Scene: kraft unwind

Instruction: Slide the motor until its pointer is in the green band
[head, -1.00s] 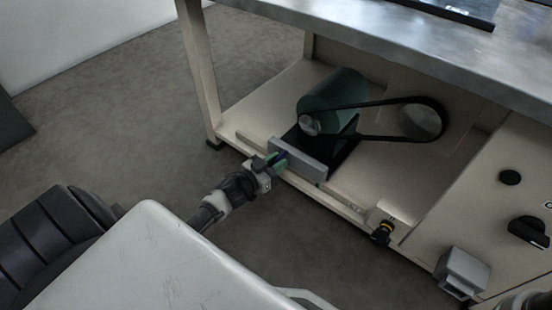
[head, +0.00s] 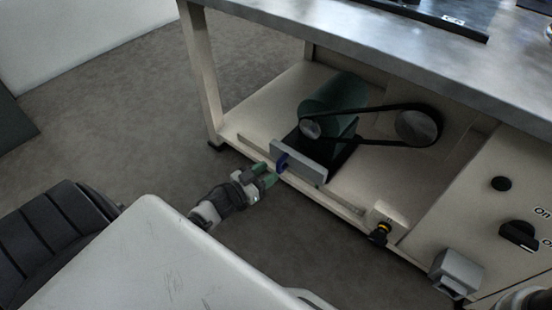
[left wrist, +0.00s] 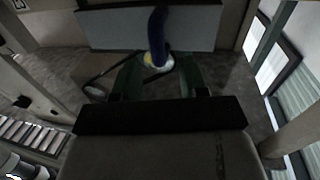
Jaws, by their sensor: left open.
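The dark green motor (head: 338,95) sits on a dark base on the low shelf, with a black belt (head: 385,108) around its pulley and a second pulley at right. A grey plate (head: 310,168) stands at the front of the base, and a blue handle (head: 282,162) sticks out from it. The handle also shows in the left wrist view (left wrist: 157,30), in front of the plate. My left gripper (head: 267,178) is open and empty, its green fingers just short of the handle. I cannot make out the pointer or the green band. My right gripper is not in view.
A pale front rail (head: 340,204) runs along the shelf to a black and yellow knob (head: 381,231). A grey box (head: 460,270) and a black switch (head: 519,235) are on the panel at right. A bench leg (head: 203,75) stands at left. The floor in front is clear.

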